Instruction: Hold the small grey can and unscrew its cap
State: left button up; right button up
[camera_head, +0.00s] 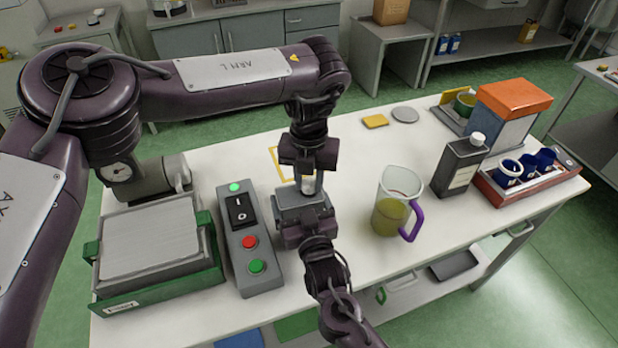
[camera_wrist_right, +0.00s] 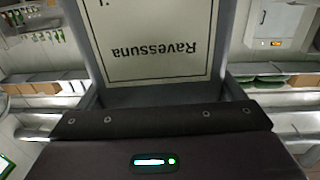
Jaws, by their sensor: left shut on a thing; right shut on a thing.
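The small grey can (camera_head: 303,199) is near the middle of the white table in the head view. In the right wrist view it (camera_wrist_right: 155,97) fills the space between the fingers, its pale label "Ravessuna" upside down. My right gripper (camera_head: 302,222) comes from the near side and is shut on the can's body. My left gripper (camera_head: 309,165) points down from above and is shut on the pale cap (camera_head: 308,184) at the can's top. The fingers hide most of the cap, so I cannot tell how far it is turned. The can's underside is hidden.
A jug (camera_head: 390,215) of yellow-green oil with a purple handle stands close on the right. Beyond it are a dark bottle (camera_head: 457,168) and a red tray (camera_head: 535,193) with blue cups.

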pick_arm(q)
jog(key=n, duration=1.4)
jog(key=shift+n, duration=0.3)
jog(key=n, duration=0.6)
jog(key=shift+n, duration=0.3)
jog(key=n, duration=0.7)
jog(key=shift+r, duration=0.1)
jog(key=shift+r, duration=0.2)
jog(key=shift+r, duration=0.9)
